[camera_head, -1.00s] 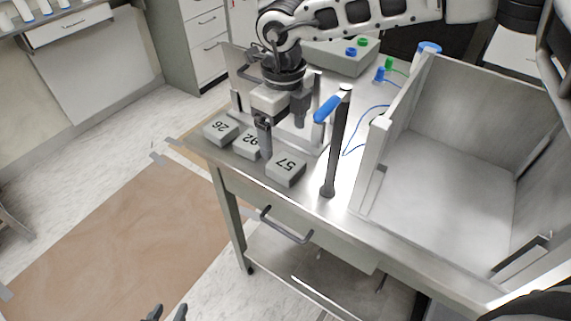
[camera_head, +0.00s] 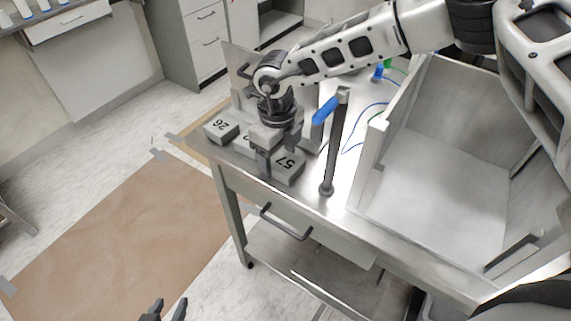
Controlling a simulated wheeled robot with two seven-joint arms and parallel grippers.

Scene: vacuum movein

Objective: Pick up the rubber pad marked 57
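The grey rubber pad marked 57 (camera_head: 288,168) lies on the metal table at the near end of a row of pads. My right gripper (camera_head: 280,160) points down at this pad. One finger is beside the pad's left edge, the other is behind it and partly hidden. The fingers look spread, and the pad still rests on the table. My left gripper (camera_head: 165,309) shows only its dark fingertips at the bottom edge, apart and empty, over the floor.
The pad marked 26 (camera_head: 221,130) and a half-hidden pad (camera_head: 243,144) lie left of pad 57. A dark post with a blue handle (camera_head: 326,109) stands close to the right. A large open metal chamber (camera_head: 437,190) fills the table's right side.

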